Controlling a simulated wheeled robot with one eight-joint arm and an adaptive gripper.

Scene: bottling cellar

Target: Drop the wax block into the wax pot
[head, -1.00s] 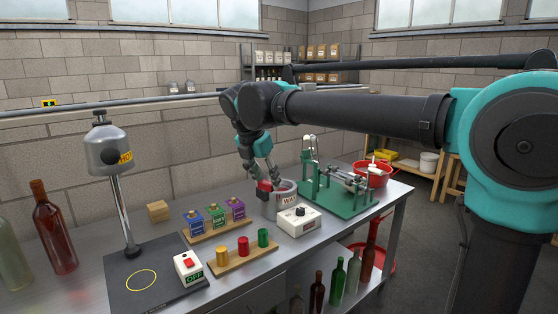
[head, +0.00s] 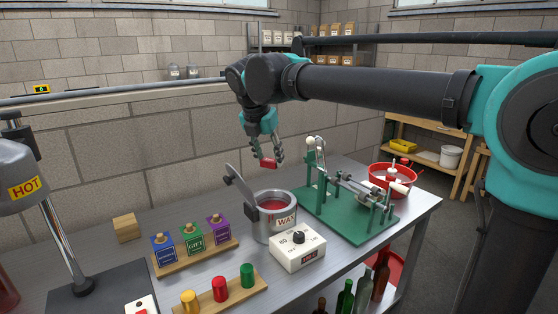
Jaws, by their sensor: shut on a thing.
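The wax pot (head: 284,230) is a grey metal pot labelled WAX on the bench, with red wax showing inside. Its grey lid (head: 239,185) stands tilted up at the pot's left side, so the mouth is open. My gripper (head: 266,161) is shut on a small red wax block (head: 268,164). It holds the block in the air above the pot, slightly towards the back, clear of the rim and lid. The block's upper part is partly hidden by the fingers.
A white control box (head: 298,253) stands in front of the pot. A green-based machine (head: 345,222) stands close on the right. Three small boxes on a wooden rack (head: 203,256) are to the left. A grey HOT tool (head: 25,182) stands far left.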

